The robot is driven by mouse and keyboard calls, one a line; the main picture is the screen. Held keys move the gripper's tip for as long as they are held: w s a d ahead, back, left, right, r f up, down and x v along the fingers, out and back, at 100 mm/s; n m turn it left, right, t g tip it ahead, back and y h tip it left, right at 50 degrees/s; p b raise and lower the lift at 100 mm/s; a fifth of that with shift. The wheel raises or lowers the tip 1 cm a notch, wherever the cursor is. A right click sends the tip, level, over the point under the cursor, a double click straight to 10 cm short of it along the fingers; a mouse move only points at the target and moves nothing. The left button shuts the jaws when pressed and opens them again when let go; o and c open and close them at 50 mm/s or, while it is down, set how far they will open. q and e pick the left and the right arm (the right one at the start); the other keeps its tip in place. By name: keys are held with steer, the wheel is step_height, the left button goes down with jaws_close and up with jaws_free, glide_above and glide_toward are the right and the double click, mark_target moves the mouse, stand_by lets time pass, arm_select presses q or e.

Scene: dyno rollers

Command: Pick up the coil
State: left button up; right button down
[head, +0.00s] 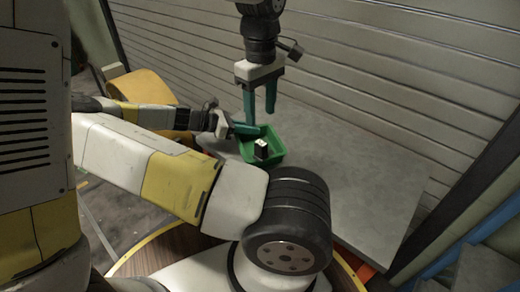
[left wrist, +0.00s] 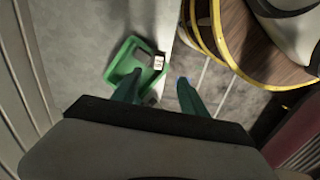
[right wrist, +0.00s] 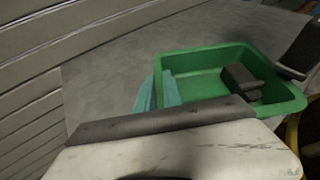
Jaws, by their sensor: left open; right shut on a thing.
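A small dark block with a pale face (head: 261,149), which I take for the coil, lies in the green tray (head: 279,148). It also shows in the left wrist view (left wrist: 158,62) and, dark and near the tray's right side, in the right wrist view (right wrist: 242,82). My left gripper (head: 260,107) hangs above the tray, pointing down, open and empty. My right gripper (head: 246,129) lies level at the tray's upper-left corner. In the right wrist view its fingers (right wrist: 160,90) are close together at the tray's left side, shut on the tray wall. The exact contact is partly hidden.
The tray is over a grey bench top (head: 360,185), bare to the right. A slatted wall (head: 400,85) rises behind. A round wooden platform with a yellow rim (left wrist: 204,42) lies beyond the bench edge.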

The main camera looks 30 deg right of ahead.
mark_target(261, 143)
arm_select(q)
steer(key=shift+n, duration=0.3)
step_height(261, 143, down, 12)
steer(key=shift+w+d, duration=0.1)
jaws_close()
stand_by(0.3)
